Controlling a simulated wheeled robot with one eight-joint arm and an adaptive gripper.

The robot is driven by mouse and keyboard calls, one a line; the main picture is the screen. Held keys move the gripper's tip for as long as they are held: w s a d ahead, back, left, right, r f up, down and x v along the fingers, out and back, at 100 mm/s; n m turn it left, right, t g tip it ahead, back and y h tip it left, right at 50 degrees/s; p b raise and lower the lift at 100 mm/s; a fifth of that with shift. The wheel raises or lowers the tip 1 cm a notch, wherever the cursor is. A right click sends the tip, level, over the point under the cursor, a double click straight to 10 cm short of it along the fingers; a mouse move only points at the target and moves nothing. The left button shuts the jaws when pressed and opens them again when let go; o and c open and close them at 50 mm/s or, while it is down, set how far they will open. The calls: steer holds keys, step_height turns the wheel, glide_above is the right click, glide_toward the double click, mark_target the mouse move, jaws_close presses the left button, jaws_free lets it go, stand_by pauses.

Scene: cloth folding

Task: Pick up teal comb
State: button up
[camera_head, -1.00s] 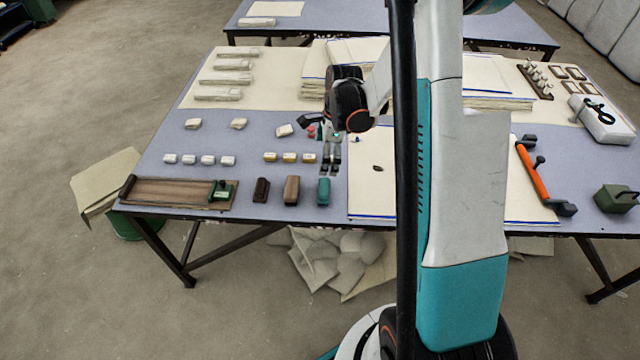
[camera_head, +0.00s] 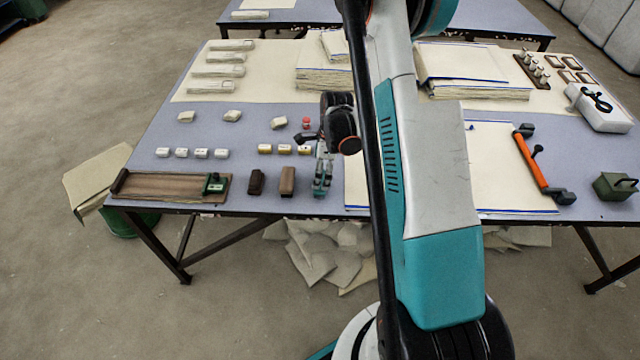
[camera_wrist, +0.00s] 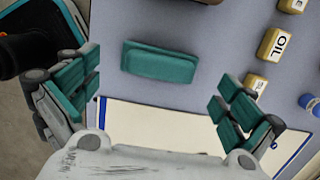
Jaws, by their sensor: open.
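The teal comb (camera_wrist: 160,62) is a small teal block lying on the blue-grey table top (camera_wrist: 205,20). In the wrist view it lies between and a little beyond the fingers of my gripper (camera_wrist: 155,98), which are spread wide with nothing between them. In the head view my gripper (camera_head: 322,180) is over the comb's place near the front edge of the table and mostly hides the comb. I cannot tell the exact height of the fingers above it.
Two brown blocks, one dark (camera_head: 256,182) and one lighter (camera_head: 287,181), stand left of my gripper. Behind are small oil-labelled blocks (camera_wrist: 274,44). A cream cloth (camera_wrist: 150,124) with a blue edge lies close by. A wooden board (camera_head: 160,186) lies at the front left.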

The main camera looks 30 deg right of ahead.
steer(key=f+b, duration=0.1)
steer(key=f, duration=0.3)
steer(key=shift+w+a+f+b, duration=0.15)
steer(key=shift+w+f+b, duration=0.05)
steer(key=shift+f+b, duration=0.2)
steer(key=shift+r, duration=0.1)
steer(key=shift+c, duration=0.2)
steer(key=c, duration=0.9)
steer(key=shift+c, duration=0.2)
step_height(320, 180, up, 20)
steer(key=p, duration=0.6)
